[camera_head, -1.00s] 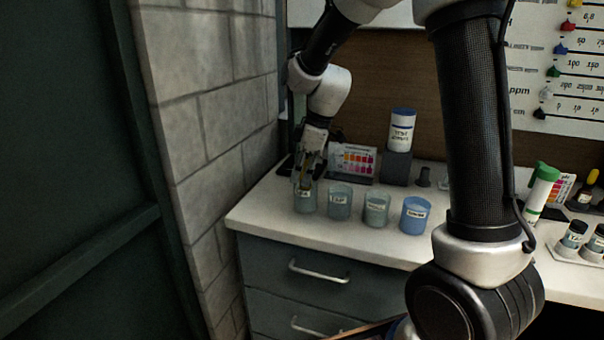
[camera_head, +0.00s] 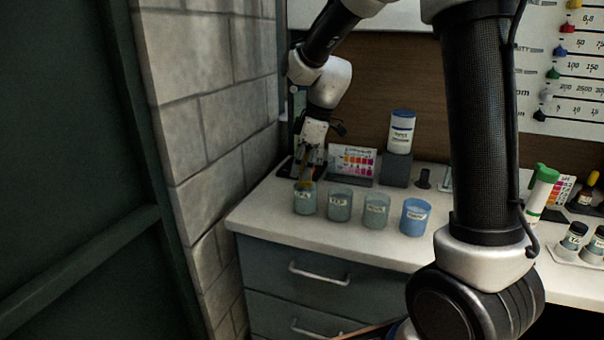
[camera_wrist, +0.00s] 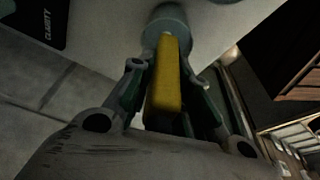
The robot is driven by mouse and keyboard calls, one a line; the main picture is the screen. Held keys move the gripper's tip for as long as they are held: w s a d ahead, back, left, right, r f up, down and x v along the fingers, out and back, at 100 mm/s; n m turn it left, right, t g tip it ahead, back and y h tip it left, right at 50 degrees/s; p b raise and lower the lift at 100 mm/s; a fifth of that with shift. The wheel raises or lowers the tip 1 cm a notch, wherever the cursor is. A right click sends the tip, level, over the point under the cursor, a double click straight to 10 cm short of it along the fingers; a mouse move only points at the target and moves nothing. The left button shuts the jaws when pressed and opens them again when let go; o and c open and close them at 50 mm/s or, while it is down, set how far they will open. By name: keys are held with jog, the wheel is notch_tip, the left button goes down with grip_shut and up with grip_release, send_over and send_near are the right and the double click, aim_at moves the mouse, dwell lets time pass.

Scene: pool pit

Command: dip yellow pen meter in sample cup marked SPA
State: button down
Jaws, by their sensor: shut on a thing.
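My gripper (camera_head: 308,168) is shut on the yellow pen meter (camera_wrist: 165,85), which points down at the leftmost sample cup (camera_head: 305,203). In the head view the pen's yellow part shows at that cup's rim. In the wrist view the cup (camera_wrist: 165,20) lies straight beyond the pen's far end. The tip is hidden, so I cannot tell how deep it sits in the cup. The leftmost cup's label is small and seems to end in "A"; I cannot read it surely as SPA.
Three more labelled cups stand in a row to the right: a grey-green one (camera_head: 340,205), another (camera_head: 376,211) and a bluer one (camera_head: 414,217). Behind are a colour chart (camera_head: 352,162) and a white bottle (camera_head: 401,131). A block wall (camera_head: 215,120) is close on the left.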

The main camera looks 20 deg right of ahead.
jog(key=shift+r, duration=4)
jog(key=shift+r, duration=0.1)
notch_tip(320, 180, up, 8)
